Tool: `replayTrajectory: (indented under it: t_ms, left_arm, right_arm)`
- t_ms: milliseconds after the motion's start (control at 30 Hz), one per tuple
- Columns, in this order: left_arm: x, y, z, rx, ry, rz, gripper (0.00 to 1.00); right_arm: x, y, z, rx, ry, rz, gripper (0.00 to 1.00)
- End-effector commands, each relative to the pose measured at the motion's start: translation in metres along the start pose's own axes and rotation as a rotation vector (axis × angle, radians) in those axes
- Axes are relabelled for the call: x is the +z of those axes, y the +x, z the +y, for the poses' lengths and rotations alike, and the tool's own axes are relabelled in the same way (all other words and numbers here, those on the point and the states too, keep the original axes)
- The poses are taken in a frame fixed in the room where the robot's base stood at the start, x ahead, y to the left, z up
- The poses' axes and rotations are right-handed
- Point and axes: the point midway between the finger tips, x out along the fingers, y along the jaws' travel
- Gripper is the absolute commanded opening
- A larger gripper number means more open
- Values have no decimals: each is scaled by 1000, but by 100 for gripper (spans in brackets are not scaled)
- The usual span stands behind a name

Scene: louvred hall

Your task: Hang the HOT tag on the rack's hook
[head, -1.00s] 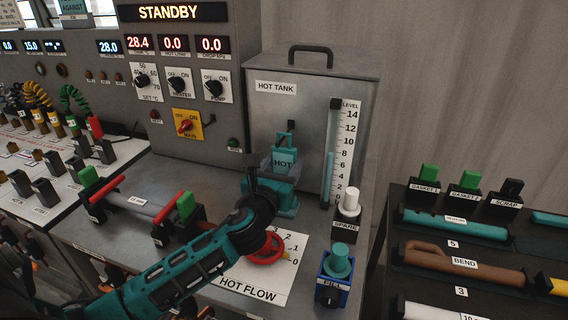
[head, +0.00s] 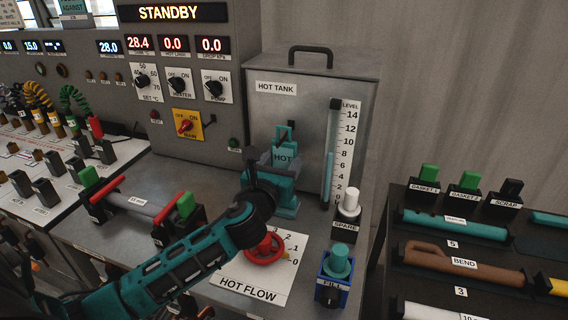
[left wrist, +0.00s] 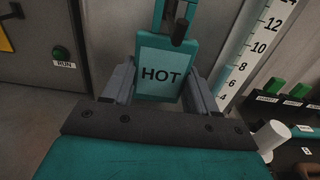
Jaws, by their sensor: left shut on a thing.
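The HOT tag (head: 284,157) is a teal plate with black letters and a narrow loop above it. My left gripper (head: 283,161) is shut on it and holds it upright before the hot tank's front. In the left wrist view the tag (left wrist: 161,74) sits between the two grey fingers. A dark hook (head: 291,124) sticks out of the tank front at the height of the loop. In the left wrist view the hook's end (left wrist: 180,32) overlaps the loop's right side and the tag's top edge. I cannot tell whether it passes through the loop. My right gripper is not in view.
The grey hot tank (head: 266,110) has a level gauge (head: 341,150) just right of the tag. A white SPARE knob (head: 349,203), a FILL knob (head: 338,262) and a red HOT FLOW valve (head: 265,249) stand around my left arm. A dark shelf rack (head: 390,222) is at right.

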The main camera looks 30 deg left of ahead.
Motion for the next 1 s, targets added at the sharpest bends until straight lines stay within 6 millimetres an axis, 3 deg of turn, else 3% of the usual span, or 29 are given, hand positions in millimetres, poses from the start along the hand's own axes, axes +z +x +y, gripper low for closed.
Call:
replayTrajectory:
  t_ms: [667,1000]
  left_arm:
    - [0,-7,0,0,1,-1,0]
    - [-1,-42,0,-1,1,1,0]
  right_arm:
    - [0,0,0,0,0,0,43]
    - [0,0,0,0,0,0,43]
